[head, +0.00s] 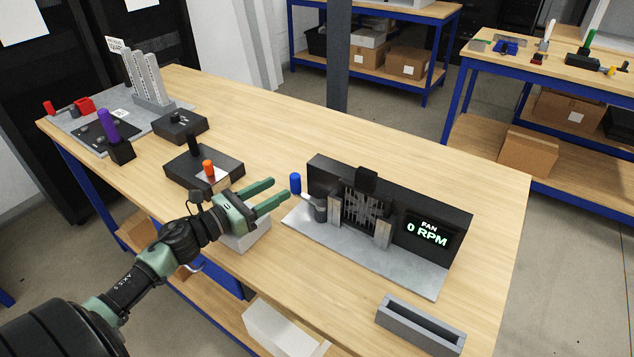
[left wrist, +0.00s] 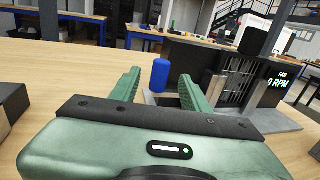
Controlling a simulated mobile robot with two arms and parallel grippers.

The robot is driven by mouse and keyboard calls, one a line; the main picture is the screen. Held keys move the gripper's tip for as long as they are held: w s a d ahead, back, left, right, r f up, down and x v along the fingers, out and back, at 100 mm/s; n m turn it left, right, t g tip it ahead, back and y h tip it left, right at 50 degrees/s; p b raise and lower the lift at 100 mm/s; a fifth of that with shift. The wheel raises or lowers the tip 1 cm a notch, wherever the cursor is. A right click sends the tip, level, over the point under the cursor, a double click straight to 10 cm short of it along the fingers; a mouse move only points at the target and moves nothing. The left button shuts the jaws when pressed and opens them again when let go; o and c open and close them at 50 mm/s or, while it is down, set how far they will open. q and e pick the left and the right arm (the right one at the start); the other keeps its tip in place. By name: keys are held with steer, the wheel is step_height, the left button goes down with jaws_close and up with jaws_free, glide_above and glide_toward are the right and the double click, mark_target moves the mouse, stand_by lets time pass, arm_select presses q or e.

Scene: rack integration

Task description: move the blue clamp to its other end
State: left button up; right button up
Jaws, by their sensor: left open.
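The blue clamp (head: 295,184) is a blue upright handle on a grey lever and post at the left end of the fan fixture (head: 330,185). The blue handle also shows in the left wrist view (left wrist: 159,76), seen between my fingers and beyond them. My left gripper (head: 274,193) is open and empty, with its fingers pointing at the blue handle from the left. I see a small gap between the fingertips and the handle in the head view. The fixture's display (head: 427,232) reads "FAN 0 RPM". My right gripper is not in view.
A white block (head: 247,238) stands below my left gripper. A black box with an orange knob (head: 208,167) is behind it. A grey open tray (head: 420,325) lies at the front right. A purple-handled block (head: 121,150) and grey rack stand at the far left.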

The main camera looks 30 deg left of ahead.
mark_target(291, 177)
arm_select(q)
steer(key=shift+f, duration=0.1)
steer(key=x, duration=0.2)
steer(key=p+x, duration=0.1)
steer(key=x, duration=0.1)
steer(key=p+x, duration=0.1)
steer(key=x, duration=0.1)
steer(key=shift+r, duration=0.35)
steer(key=shift+w+d+f, duration=0.1)
steer(key=shift+w+d, duration=0.05)
steer(key=shift+w, duration=0.25)
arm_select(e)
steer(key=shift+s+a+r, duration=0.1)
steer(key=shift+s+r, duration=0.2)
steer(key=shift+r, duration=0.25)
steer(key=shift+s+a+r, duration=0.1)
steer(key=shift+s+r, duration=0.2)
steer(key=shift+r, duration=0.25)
arm_select(q)
steer(key=c, duration=0.9)
jaws_close()
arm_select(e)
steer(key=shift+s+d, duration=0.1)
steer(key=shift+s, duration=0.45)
